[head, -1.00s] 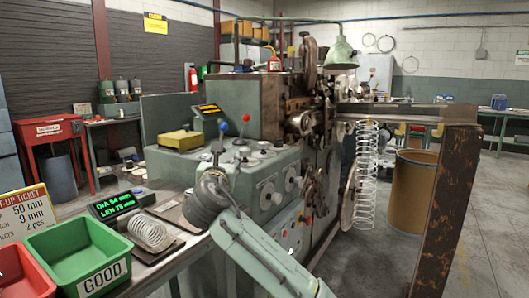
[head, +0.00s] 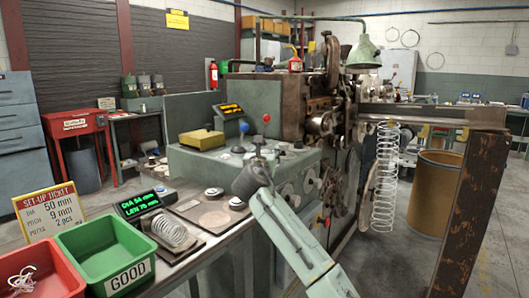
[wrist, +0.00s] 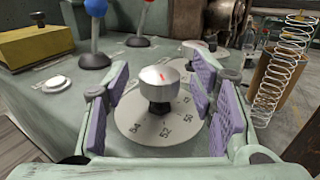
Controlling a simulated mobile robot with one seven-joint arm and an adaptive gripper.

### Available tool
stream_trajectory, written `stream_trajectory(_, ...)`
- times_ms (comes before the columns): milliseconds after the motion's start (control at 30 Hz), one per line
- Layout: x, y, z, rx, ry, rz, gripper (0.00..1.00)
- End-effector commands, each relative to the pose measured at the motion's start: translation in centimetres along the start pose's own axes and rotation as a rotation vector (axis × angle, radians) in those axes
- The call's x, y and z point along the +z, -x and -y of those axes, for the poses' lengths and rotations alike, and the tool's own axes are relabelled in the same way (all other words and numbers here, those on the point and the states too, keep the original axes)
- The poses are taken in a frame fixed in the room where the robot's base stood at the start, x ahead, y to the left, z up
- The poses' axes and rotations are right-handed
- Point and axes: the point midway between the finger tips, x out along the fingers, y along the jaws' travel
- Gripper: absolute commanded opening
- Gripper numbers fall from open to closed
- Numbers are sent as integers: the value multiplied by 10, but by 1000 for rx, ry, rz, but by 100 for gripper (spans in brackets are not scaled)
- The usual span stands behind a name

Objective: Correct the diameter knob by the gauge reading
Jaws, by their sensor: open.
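In the wrist view a silver knob (wrist: 160,78) stands on a pale dial plate (wrist: 150,122) marked with numbers, 52 and 54 among them. My gripper (wrist: 160,98) is open, its purple-padded fingers on either side of the knob, with gaps visible. In the head view my arm hides most of this knob area. The gauge display (head: 140,203) reads DIA 54 mm in green, with a LEN line of about 75 mm below. A coiled spring (head: 172,232) lies beside it. The set-up ticket (head: 48,210) reads DIA 50 mm, pitch 9 mm, 2 pcs.
Blue-topped (wrist: 95,8) and red-topped (wrist: 143,20) levers stand just behind the dial. A yellow box (wrist: 35,45) is at the left. Green GOOD bin (head: 128,278) and red bin (head: 50,268) sit at the front left. A long spring (head: 386,180) hangs at the right.

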Motion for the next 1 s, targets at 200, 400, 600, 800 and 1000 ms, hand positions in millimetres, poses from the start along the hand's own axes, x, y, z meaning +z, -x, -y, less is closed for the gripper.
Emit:
stream_trajectory(200, 0, -1, 0, 0, 0, 0, 51)
stream_trajectory(400, 0, 0, 0, 0, 0, 0, 39)
stream_trajectory(600, 0, 0, 0, 0, 0, 0, 26)
stream_trajectory(800, 0, 0, 0, 0, 0, 0, 12)
stream_trajectory(1000, 0, 0, 0, 1, 0, 0, 3)
